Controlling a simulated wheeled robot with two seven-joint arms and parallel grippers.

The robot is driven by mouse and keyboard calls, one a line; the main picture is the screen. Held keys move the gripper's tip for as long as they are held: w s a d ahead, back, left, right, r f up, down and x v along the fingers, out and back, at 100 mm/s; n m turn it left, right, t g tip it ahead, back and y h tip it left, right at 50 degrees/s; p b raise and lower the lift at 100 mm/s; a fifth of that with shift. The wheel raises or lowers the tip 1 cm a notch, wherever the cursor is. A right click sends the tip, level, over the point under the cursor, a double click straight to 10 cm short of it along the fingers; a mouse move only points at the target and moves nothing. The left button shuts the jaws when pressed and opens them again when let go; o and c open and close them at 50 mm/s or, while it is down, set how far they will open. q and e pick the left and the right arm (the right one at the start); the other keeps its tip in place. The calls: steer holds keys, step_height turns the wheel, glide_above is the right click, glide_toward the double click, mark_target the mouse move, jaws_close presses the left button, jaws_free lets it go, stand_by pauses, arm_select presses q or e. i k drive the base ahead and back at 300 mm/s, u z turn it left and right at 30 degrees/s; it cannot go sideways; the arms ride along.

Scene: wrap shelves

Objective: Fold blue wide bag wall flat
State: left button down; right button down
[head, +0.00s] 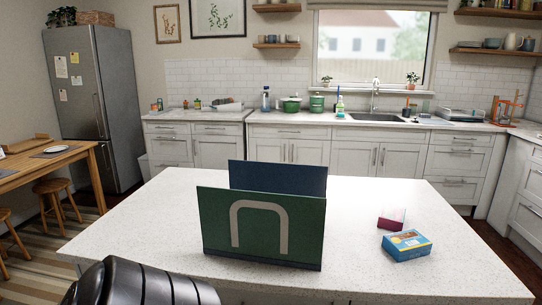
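A bag (215,225) stands on the white island counter. Its near wide wall is green with a tan arch-shaped handle (259,205) and stands upright. Behind it, the blue wide wall (278,176) also stands upright, rising higher than the green wall. The lower part of the blue wall is hidden behind the green one. A dark blue strip runs along the bag's bottom edge. The bag's inside is hidden. Part of my black arm shows at the bottom left, apart from the bag. Neither of my grippers is in view.
A blue box (406,246) and a smaller pink box (391,218) lie on the island counter (145,213) right of the bag. The counter left of the bag is clear. A sink (374,118) and kitchen items line the back counter.

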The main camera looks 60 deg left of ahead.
mark_target(306, 181)
steer(key=u, duration=2.15)
